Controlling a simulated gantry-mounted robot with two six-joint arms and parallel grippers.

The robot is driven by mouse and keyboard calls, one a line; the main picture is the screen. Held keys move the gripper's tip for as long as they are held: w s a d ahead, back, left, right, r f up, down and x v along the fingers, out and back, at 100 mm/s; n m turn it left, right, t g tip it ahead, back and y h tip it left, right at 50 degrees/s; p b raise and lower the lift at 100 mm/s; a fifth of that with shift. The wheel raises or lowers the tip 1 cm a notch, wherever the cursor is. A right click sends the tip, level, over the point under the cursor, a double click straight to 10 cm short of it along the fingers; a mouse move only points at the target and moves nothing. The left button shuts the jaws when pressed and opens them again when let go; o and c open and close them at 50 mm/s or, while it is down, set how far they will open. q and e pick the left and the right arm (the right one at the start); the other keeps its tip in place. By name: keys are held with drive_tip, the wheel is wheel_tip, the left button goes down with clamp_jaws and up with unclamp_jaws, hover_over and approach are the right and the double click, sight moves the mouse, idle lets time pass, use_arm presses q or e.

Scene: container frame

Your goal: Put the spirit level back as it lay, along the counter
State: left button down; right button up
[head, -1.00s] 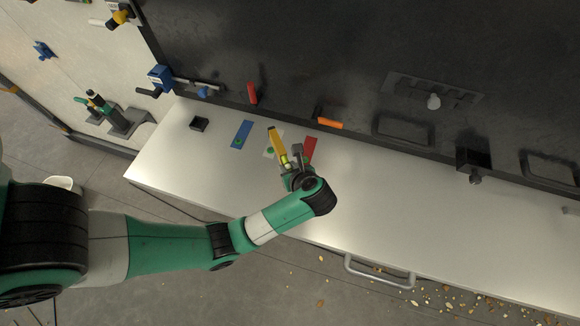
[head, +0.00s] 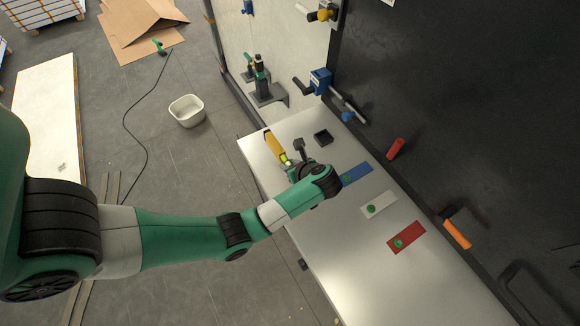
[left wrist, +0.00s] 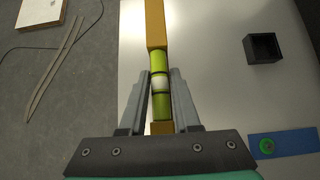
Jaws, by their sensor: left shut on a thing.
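The spirit level (head: 273,145) is a yellow bar with a green-yellow vial. My left gripper (head: 291,160) is shut on it near the left end of the pale metal counter (head: 350,232). In the left wrist view the fingers (left wrist: 160,92) close on both sides of the vial (left wrist: 159,65), and the yellow bar runs up out of the picture. The bar lies near the counter's left edge; its exact height above the surface is hard to tell. My right gripper is not in view.
A small black open box (head: 323,137) stands close to the level. Blue (head: 357,173), white (head: 381,204) and red (head: 408,237) strips lie on the counter. A blue clamp (head: 320,80) sits at the back. Behind the counter is a dark wall (head: 450,110).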

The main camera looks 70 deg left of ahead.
use_arm(q)
drive_tip(key=shift+f+b, duration=2.35)
drive_tip(key=shift+f, duration=0.25)
drive_tip(key=shift+f+b, duration=0.55)
drive_tip(key=shift+f, duration=0.05)
drive_tip(key=c, duration=0.5)
unclamp_jaws()
drive_tip(key=shift+c, duration=0.2)
